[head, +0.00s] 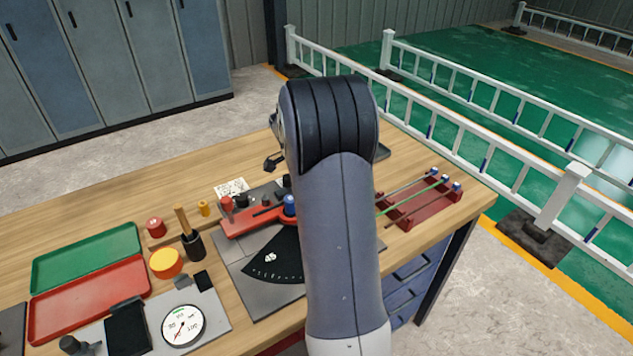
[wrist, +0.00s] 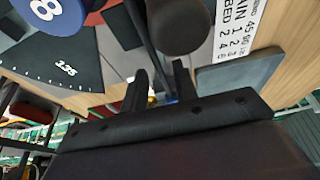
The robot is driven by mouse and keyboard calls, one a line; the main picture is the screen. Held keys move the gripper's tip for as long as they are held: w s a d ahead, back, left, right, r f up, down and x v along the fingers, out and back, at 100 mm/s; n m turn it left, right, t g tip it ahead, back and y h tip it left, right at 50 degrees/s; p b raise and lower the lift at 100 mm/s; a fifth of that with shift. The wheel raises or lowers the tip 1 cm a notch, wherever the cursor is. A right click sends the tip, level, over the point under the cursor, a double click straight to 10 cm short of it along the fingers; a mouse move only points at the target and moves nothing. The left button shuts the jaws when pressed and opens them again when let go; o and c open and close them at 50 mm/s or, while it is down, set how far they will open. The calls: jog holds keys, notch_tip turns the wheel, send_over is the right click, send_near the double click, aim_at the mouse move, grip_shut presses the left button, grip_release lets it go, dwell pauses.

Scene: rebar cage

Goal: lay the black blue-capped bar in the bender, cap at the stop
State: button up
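The bender (head: 240,222) is a red body on a grey plate with a black dial and a blue numbered former (head: 290,205). The former also shows large in the wrist view (wrist: 50,12). A thin black bar (wrist: 143,38) runs down toward my gripper (wrist: 162,72), whose two dark fingers stand apart. I see no grip on it. A small blue patch lies beyond the fingers; I cannot tell whether it is a cap. In the head view my arm hides the gripper. A dark bar (head: 400,217) with a blue cap (head: 457,186) lies in the red rack.
The red rack (head: 442,212) stands at the table's right end, with a green bar (head: 410,194) and a grey one. Green (head: 85,258) and red trays, a gauge (head: 183,325) and a yellow pot (head: 166,263) fill the left. A white railing stands behind.

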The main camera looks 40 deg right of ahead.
jog(key=shift+o, duration=0.2)
jog(key=v, duration=1)
jog(key=shift+r, duration=0.4)
jog(key=shift+a+r, duration=0.1)
jog(key=shift+a, duration=0.05)
notch_tip(320, 180, up, 6)
jog(key=p, duration=0.4)
jog(key=shift+p, duration=0.35)
dwell(0.4)
notch_tip(320, 180, down, 7)
jog(key=b, duration=0.5)
jog(key=shift+d, duration=0.2)
